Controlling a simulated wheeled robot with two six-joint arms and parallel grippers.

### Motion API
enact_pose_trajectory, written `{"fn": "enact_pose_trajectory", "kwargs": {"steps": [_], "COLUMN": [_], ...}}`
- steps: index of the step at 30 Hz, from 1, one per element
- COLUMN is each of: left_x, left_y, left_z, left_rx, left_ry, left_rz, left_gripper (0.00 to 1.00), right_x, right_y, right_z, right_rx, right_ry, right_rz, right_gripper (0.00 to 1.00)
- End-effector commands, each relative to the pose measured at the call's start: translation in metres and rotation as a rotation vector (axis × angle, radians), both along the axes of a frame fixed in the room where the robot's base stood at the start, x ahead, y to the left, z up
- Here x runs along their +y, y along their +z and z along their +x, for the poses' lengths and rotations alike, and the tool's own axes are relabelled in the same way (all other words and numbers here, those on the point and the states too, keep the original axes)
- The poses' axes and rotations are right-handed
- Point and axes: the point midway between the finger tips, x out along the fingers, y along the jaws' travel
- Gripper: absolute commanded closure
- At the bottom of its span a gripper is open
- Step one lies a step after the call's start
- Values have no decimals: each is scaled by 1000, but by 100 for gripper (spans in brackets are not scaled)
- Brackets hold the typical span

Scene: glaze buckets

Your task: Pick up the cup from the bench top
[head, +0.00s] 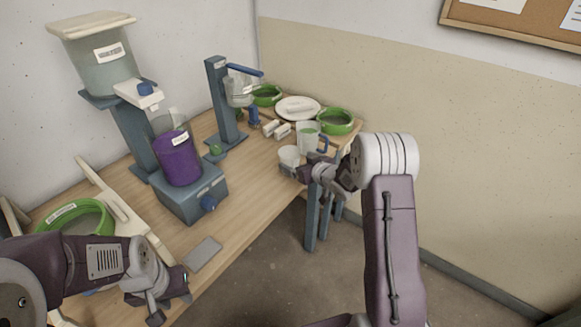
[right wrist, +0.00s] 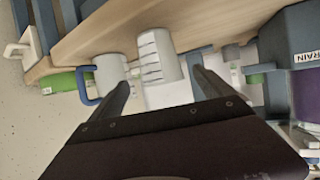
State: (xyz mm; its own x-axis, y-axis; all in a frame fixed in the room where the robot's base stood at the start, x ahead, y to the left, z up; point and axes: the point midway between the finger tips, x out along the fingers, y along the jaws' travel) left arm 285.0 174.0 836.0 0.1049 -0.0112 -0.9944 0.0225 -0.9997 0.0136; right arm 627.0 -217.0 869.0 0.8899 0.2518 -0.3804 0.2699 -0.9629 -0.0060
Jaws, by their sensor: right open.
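A small white cup (head: 289,154) stands near the right front edge of the wooden bench top (head: 240,178). In the right wrist view the cup (right wrist: 156,55) looks pale with ridges or marks on its side. My right gripper (head: 301,170) is open, close beside the cup in the head view. In the right wrist view its two fingers (right wrist: 160,92) are spread, with the cup beyond them and roughly between their tips; I see no contact. My left gripper (head: 164,296) is at the lower left over the bench's front edge; its jaw opening is unclear.
Green-rimmed tubs (head: 335,121), a white plate (head: 297,108) and small white blocks (head: 277,129) are nearby. A purple-filled container (head: 178,158) stands left. A grey slab (head: 203,254) lies near the front.

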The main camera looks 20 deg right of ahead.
Motion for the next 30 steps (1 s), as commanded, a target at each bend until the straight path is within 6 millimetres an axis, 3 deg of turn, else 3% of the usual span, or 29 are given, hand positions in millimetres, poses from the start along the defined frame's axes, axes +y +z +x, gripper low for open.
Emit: {"fn": "enact_pose_trajectory", "kwargs": {"steps": [4, 10, 16, 24, 30], "left_x": [0, 0, 0, 0, 0], "left_y": [-2, -4, -4, -6, -6], "left_z": [0, 0, 0, 0, 0], "left_rx": [0, 0, 0, 0, 0], "left_ry": [0, 0, 0, 0, 0], "left_rz": [0, 0, 0, 0, 0], "left_gripper": [64, 64, 64, 64, 64], "right_x": [-1, 6, 8, 18, 20], "right_y": [-2, -13, -17, -33, -34], "right_z": [2, 29, 37, 76, 82], "right_rx": [-1, -1, 0, -1, -1], "right_ry": [-3, -3, -4, -3, -3], "right_rz": [0, -1, -1, -1, 0], "right_gripper": [8, 8, 8, 8, 8]}}
